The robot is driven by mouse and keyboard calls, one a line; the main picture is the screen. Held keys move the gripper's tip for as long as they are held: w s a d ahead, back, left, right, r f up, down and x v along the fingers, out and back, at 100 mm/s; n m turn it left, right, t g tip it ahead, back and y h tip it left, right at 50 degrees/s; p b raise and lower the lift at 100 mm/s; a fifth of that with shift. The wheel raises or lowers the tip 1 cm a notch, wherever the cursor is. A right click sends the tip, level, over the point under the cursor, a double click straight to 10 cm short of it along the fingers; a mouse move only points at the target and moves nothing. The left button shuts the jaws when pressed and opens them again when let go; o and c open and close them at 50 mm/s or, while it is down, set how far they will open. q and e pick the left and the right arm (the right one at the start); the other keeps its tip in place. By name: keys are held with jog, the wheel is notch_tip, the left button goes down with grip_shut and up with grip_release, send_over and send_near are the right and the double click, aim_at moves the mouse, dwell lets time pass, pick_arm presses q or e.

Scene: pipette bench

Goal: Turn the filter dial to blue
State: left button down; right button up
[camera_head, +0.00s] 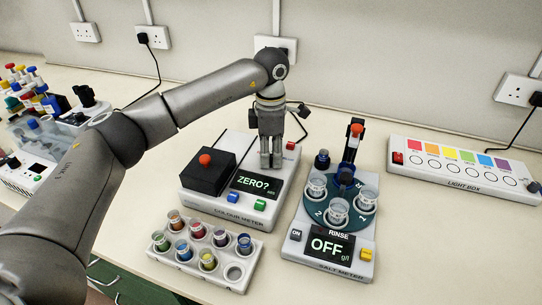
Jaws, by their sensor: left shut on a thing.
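The colour meter (222,212) stands in the middle of the bench, with a black lidded box (207,174) on its left and a screen (257,186) reading "ZERO?". My left gripper (270,163) points down over the back right of the meter, behind the screen. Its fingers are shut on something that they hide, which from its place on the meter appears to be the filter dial. The dial's colour setting cannot be seen. My right gripper is not in view.
A salt meter (347,274) reading "OFF", with cups on a round turntable, stands close on the right. A rack of coloured vials (165,261) sits in front. A light box (465,183) lies at the right. Bare bench (440,245) shows at the front right.

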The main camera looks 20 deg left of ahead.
aim_at(270, 155)
pick_arm(q)
jog(key=shift+r, duration=0.1)
dwell(0.4)
jog(key=c, duration=1.2)
grip_release()
jog(key=shift+a, duration=0.1)
notch_tip(270, 155, up, 12)
jog(key=shift+w, duration=0.25)
